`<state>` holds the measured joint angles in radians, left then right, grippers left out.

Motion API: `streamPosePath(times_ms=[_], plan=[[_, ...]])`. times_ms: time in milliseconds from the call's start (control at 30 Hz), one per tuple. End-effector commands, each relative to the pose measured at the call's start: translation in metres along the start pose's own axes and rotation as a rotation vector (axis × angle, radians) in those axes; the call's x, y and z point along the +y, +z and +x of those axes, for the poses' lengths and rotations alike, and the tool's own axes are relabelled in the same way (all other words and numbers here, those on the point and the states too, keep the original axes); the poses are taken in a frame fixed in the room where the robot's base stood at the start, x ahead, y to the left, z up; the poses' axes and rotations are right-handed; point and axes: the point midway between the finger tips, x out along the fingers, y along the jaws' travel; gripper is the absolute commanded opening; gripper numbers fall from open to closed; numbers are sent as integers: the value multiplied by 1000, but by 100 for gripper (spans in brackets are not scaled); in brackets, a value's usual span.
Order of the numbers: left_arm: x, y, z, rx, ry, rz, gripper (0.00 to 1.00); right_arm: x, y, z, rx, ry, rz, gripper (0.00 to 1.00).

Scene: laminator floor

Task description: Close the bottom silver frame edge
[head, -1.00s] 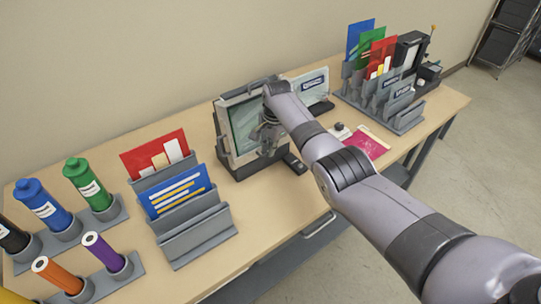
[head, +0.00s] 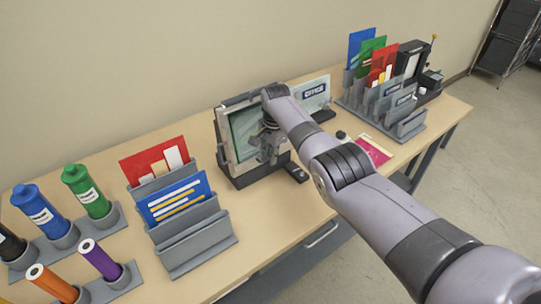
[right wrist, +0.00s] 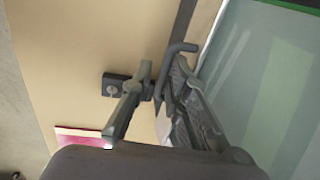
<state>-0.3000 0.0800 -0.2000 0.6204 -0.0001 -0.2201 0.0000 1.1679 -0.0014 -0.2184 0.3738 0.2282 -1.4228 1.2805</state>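The display stand with silver frame edges (head: 225,143) stands upright at the middle of the table, around a pale green panel (head: 243,125). Its bottom edge is partly hidden behind my right gripper (head: 268,148), which is at the panel's lower right front. In the right wrist view, the pale panel (right wrist: 270,75) fills the right side. My right gripper (right wrist: 163,85) shows there with its two fingers apart, and a thin grey bent bar (right wrist: 172,55) lies by the fingertips. I cannot tell whether it touches them. My left gripper is not in view.
A small dark device (head: 296,172) lies right of the stand. A pink card (head: 373,152) lies farther right. A grey file rack (head: 195,240) and bottle holders (head: 62,243) stand left; another rack (head: 405,125) stands back right.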

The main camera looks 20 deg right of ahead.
Motion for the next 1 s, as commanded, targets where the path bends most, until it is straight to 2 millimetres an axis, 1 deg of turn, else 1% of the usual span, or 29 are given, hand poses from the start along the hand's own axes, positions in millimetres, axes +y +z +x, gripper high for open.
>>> streamPosePath(times_ms=[233, 367, 533, 600, 700, 800, 900, 1000], plan=[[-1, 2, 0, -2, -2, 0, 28, 0, 0, -2, 0, -1, 0, 16], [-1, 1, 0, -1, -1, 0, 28, -1, 0, -10, 1, -3, 0, 16], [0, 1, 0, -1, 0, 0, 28, -1, 0, -34, 2, -5, 0, 16], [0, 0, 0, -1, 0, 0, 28, -2, 0, -53, 1, -6, 0, 16], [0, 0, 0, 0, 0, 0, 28, -2, -1, -76, 1, -6, 0, 16], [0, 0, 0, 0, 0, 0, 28, -1, 0, -94, 1, -3, 0, 16], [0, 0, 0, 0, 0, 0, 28, -1, 0, -107, 0, -2, 0, 16], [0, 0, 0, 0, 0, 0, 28, 0, 0, -116, 0, -1, 1, 16]])
